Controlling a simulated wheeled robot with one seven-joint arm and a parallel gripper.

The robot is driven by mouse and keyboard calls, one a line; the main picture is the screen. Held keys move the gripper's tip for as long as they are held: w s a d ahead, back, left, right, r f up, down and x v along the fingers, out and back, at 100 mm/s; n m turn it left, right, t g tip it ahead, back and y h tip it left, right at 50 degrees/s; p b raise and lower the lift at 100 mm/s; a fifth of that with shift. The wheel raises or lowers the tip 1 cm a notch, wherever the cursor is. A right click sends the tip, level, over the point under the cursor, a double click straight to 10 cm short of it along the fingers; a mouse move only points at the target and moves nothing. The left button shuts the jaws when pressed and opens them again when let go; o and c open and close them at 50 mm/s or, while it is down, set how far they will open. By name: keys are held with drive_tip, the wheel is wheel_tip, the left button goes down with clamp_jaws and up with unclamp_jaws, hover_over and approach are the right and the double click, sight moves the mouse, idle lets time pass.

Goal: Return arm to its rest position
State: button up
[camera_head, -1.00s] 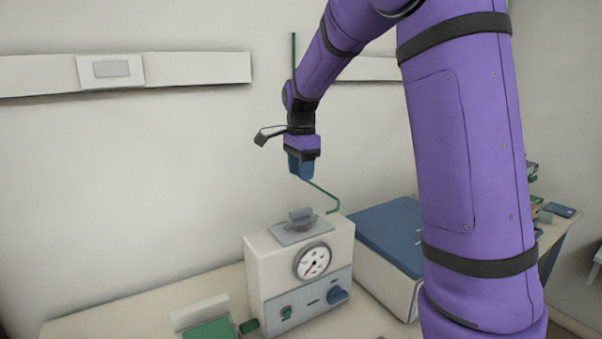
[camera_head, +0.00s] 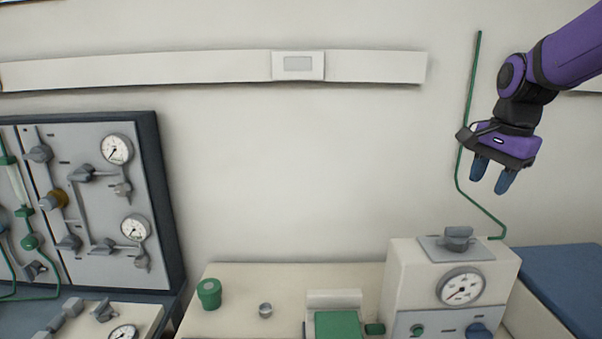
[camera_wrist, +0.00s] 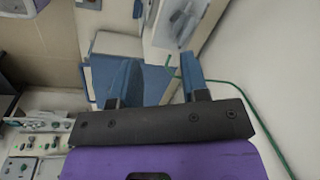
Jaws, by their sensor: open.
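My gripper (camera_head: 493,181) is at the upper right of the head view, at the end of my purple arm. Its two blue fingers point down and stand apart, with nothing between them. It hangs above the cream box with a round gauge (camera_head: 462,287), clear of it. In the wrist view the open fingers (camera_wrist: 155,75) show from behind, over a blue and white surface below.
A green tube (camera_head: 470,110) runs down the wall close to my gripper. A blue-topped box (camera_head: 565,285) stands at the right. A gauge panel (camera_head: 95,200) is at the left. A green jar (camera_head: 209,293) and a small metal cap (camera_head: 265,310) stand on the bench.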

drive_tip(key=s+a+n+t, duration=0.1)
drive_tip(key=s+a+n, duration=0.1)
drive_tip(key=s+n, duration=0.4)
drive_tip(key=s+a+n+t, duration=0.2)
drive_tip(key=s+n, duration=0.4)
drive_tip(key=s, duration=0.9)
drive_tip(key=shift+a+n+t+h, duration=0.3)
drive_tip(key=shift+a, duration=0.3)
